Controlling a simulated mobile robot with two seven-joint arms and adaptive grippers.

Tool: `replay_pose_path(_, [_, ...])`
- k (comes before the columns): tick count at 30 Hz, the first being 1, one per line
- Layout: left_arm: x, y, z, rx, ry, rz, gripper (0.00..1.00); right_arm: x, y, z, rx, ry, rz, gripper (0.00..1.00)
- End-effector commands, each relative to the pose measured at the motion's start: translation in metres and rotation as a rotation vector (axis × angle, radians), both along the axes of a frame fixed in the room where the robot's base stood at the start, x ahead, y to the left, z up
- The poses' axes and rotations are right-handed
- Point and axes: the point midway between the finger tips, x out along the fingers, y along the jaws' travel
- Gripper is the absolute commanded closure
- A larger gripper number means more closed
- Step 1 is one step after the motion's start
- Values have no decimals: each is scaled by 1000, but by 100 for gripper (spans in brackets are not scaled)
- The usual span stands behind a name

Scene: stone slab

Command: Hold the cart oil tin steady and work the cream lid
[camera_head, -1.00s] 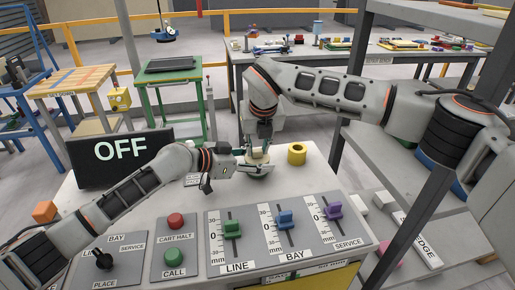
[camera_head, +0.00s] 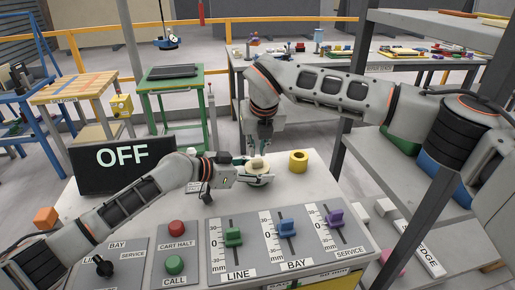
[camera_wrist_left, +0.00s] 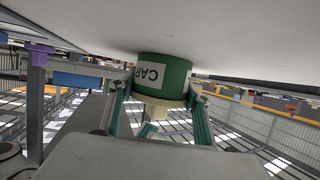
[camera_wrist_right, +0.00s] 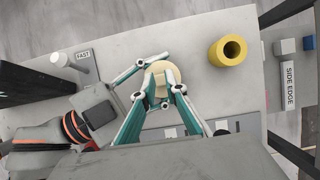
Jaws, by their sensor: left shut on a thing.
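The green cart oil tin (camera_wrist_left: 165,72), with a white label reading "CAR", stands on the console top in the left wrist view. My left gripper (camera_wrist_left: 160,90) is shut around it; in the head view this gripper (camera_head: 252,178) hides most of the tin. The cream lid (camera_wrist_right: 159,72) shows in the right wrist view, and a bit of it (camera_head: 258,163) in the head view. My right gripper (camera_wrist_right: 162,85) is above it, pointing down, with its fingertips at the lid. Whether they press on the lid is unclear.
A yellow ring (camera_wrist_right: 231,50) stands on the console right of the tin. An "OFF" display (camera_head: 122,167) stands at the left. Sliders (camera_head: 284,229), a green call button (camera_head: 175,265) and a knob fill the front. A dark shelf post (camera_head: 346,140) rises at the right.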

Motion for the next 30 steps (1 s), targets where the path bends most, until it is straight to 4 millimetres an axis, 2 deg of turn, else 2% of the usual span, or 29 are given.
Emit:
replay_pose_path(1, [-2, 0, -5, 5, 5, -2, 91, 0, 0, -1, -1, 1, -1, 82])
replay_pose_path(10, [-2, -1, -3, 1, 4, -3, 91, 0, -1, -1, -1, 3, -1, 82])
replay_pose_path(14, [-1, -2, -2, 1, 3, -3, 91, -3, -1, 7, -1, 0, 0, 82])
replay_pose_path(24, [-1, -2, 0, -2, 1, -2, 91, -27, -6, 67, -2, -2, 0, 82])
replay_pose_path(30, [0, -2, 1, -3, 0, -1, 91, -40, -8, 96, -2, -1, -1, 82])
